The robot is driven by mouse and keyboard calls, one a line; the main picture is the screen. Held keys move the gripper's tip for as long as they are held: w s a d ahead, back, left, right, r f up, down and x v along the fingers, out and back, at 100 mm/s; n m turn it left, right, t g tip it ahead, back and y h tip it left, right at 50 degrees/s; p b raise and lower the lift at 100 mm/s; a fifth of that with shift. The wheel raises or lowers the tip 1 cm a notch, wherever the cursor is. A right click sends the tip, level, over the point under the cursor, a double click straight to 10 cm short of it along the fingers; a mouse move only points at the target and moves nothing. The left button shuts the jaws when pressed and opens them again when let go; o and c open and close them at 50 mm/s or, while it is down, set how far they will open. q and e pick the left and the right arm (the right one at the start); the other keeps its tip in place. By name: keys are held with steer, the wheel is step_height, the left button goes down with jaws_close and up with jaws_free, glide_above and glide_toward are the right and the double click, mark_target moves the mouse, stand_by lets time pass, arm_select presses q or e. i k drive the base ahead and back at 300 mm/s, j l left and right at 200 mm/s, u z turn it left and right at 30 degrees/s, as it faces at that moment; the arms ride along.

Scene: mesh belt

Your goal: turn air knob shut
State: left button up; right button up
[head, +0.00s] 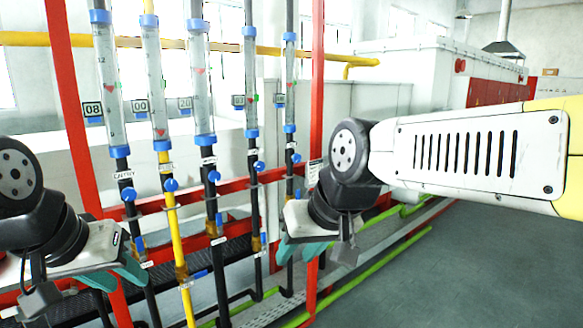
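Several clear flow tubes with blue end caps stand in a row, each above a pipe with a round blue knob. The knobs are on the leftmost black pipe (129,194), the yellow pipe (171,184), the third pipe (214,176), the fourth pipe (259,166) and the rightmost pipe (296,158). Small white labels sit by the knobs; I cannot read which says air. My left gripper (122,274), with teal fingers, is low at the left, below the leftmost knob. My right gripper (301,251) is below the rightmost knob. Both look open and empty, touching no knob.
Red uprights (70,110) and red crossbars frame the pipes. A yellow pipe (350,60) runs behind the tubes. Green pipes (365,275) run along the floor. The grey floor (460,270) at the right is clear. My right forearm crosses the right side.

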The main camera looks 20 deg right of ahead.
mark_target(260, 166)
steer(key=z, duration=0.35)
steer(key=i+l, duration=0.15)
steer(key=l, duration=0.2)
steer(key=i+l, duration=0.2)
steer(key=l, duration=0.15)
steer(key=i+l, duration=0.15)
steer(key=l, duration=0.2)
